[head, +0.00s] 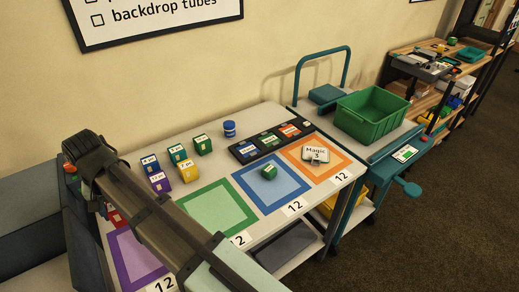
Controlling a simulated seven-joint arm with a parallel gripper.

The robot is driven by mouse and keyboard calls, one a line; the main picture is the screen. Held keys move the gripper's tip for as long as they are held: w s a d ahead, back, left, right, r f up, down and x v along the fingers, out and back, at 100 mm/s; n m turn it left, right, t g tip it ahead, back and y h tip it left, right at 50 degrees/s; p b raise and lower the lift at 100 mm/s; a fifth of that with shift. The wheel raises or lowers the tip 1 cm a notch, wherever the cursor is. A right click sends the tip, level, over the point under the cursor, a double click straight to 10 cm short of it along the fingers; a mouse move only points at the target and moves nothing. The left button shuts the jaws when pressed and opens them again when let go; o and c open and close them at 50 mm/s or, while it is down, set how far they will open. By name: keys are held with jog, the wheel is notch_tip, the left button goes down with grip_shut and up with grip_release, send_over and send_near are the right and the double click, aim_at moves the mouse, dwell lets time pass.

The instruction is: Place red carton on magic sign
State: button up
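A magic sign (316,154), a small white plate reading "Magic 3", lies on the orange-bordered square (338,169) at the table's right. A red piece (115,216), perhaps the red carton, shows partly behind my arm at the table's left; most of it is hidden. My arm reaches from the bottom middle up to the left and ends in a dark joint. Slender dark parts hang below that joint near the red piece. My gripper's fingers cannot be made out, so I cannot tell whether they touch anything.
Blue (150,163), purple (160,182), yellow (188,170) and green (202,144) cartons stand at the back left. A green block (269,172) sits on the blue square (250,184). A dark tray (240,154) lies behind. A green crate (371,114) stands on the cart at right.

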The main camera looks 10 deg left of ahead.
jog(key=w+d+m, duration=0.3)
jog(key=w+d, duration=0.7)
jog(key=w, duration=0.3)
jog(key=w+d+m, duration=0.3)
jog(key=w+d, duration=0.8)
jog(key=w, duration=0.2)
jog(key=m, duration=1.1)
send_over(317, 155)
jog(key=shift+f, duration=3.1)
jog(key=o, duration=1.1)
jog(key=shift+f, duration=0.15)
